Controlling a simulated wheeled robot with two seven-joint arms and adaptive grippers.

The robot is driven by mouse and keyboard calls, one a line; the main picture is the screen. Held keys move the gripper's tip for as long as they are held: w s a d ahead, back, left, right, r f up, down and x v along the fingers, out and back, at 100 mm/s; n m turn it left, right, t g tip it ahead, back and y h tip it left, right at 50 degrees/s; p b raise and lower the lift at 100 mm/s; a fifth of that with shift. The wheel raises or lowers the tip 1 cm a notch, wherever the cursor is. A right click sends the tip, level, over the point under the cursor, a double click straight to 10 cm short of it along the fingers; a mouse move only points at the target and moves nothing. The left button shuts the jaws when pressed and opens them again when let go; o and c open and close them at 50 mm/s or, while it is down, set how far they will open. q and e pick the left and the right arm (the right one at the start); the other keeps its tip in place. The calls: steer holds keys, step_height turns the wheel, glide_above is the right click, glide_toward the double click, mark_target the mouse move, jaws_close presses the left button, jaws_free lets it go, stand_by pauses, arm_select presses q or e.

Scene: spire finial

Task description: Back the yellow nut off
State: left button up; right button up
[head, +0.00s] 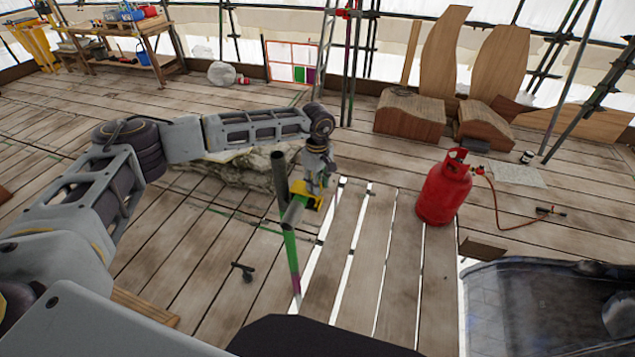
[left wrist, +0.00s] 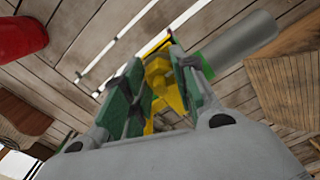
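The yellow nut (head: 307,193) sits at the head of a green-and-purple pole (head: 292,250), next to a grey tube (head: 294,212) and a dark upright tube (head: 279,178). My left gripper (head: 317,178) reaches down over the nut from above. In the left wrist view, the green-padded fingers of my left gripper (left wrist: 156,75) stand apart with yellow parts of the nut (left wrist: 160,82) between and beyond them. Whether both pads touch the nut cannot be told. The grey tube (left wrist: 240,40) runs past the right finger. My right gripper is not in view.
A red gas cylinder (head: 444,190) with an orange hose stands to the right. Floorboards (head: 390,260) around the pole have bright open gaps. A small black tool (head: 243,271) lies to the left of the pole.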

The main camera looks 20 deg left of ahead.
arm_select(q)
steer(key=shift+c, duration=1.1)
